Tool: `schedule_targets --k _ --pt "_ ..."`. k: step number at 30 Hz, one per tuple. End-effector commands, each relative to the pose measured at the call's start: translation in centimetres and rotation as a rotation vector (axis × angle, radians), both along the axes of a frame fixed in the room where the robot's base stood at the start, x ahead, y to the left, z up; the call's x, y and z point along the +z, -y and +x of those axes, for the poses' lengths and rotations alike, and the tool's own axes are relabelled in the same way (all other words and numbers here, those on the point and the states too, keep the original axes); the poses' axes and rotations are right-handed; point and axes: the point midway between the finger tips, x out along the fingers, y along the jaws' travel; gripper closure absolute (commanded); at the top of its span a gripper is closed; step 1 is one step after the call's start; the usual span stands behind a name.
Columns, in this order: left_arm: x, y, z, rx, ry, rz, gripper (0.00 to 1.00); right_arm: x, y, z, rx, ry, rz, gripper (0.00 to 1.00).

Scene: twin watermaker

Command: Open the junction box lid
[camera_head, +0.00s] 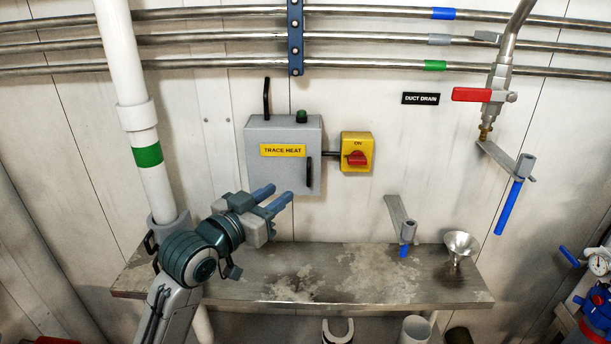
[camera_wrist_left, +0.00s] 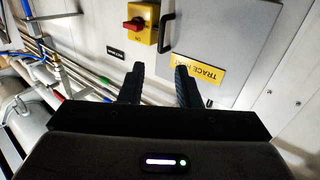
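The junction box (camera_head: 264,170) is a grey wall box with a yellow "TRACE HEAT" label, a green button on top and a black handle (camera_head: 309,172) at the right of its front. Its lid looks shut. In the left wrist view the box (camera_wrist_left: 232,32) fills the upper right, with the handle (camera_wrist_left: 167,32) at its left edge. My left gripper (camera_head: 278,199) is open and empty, in front of and below the box in the head view. In the left wrist view its two fingers (camera_wrist_left: 160,88) point toward the box and look apart from it. My right gripper is not in view.
A yellow switch box (camera_head: 357,140) with a red knob sits right of the junction box. A metal shelf (camera_head: 240,283) runs below, with a funnel (camera_head: 460,245) at its right. A white pipe (camera_head: 131,80) stands at left. A valve with a red lever (camera_head: 472,94) is at right.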

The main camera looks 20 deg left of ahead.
Motion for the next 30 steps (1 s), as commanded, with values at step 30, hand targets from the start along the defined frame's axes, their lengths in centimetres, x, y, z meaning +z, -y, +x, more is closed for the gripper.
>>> schedule_targets --k 30 --pt "-0.2 3.1 9.8 0.001 -0.004 0.0 0.7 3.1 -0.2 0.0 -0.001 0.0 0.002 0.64"
